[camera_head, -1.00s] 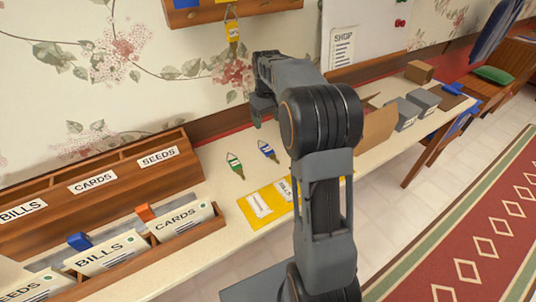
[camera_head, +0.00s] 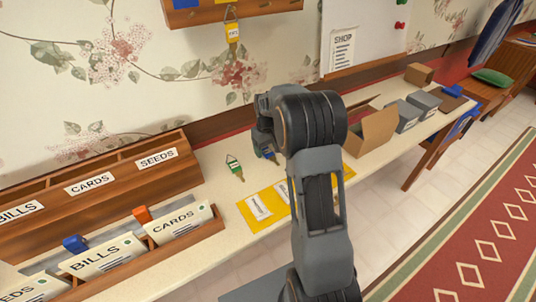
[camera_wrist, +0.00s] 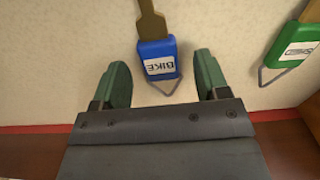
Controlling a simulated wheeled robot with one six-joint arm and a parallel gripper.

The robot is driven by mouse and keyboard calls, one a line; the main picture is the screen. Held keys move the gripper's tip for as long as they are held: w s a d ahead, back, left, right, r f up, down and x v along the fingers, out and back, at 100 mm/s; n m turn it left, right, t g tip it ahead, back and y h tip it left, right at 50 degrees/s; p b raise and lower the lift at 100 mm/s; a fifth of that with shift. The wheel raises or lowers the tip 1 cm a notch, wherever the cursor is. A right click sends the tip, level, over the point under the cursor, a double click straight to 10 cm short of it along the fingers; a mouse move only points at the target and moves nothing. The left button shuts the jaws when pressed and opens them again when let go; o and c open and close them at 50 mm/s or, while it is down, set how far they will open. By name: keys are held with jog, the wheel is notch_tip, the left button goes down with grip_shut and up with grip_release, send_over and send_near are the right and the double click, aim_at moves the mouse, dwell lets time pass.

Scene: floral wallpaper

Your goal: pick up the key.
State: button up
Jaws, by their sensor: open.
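A key with a blue tag reading BIKE (camera_wrist: 158,62) lies on the table, its tag between my fingertips in the wrist view. Its brass shaft points away from my palm, and its wire loop points towards it. My gripper (camera_wrist: 163,80) is open, with a green finger apart on each side of the tag. In the head view my gripper (camera_head: 263,140) is low over the table and partly covers the blue key. A second key, with a green tag (camera_head: 234,166), lies to the left; it also shows in the wrist view (camera_wrist: 294,44) at the right.
A yellow folder (camera_head: 252,218) lies at the table's front edge. Labelled wooden racks (camera_head: 118,188) stand at left. An open cardboard box (camera_head: 374,134) and grey boxes (camera_head: 424,100) stand to the right.

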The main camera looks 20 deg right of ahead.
jog(key=shift+f, duration=0.45)
jog(key=c, duration=1)
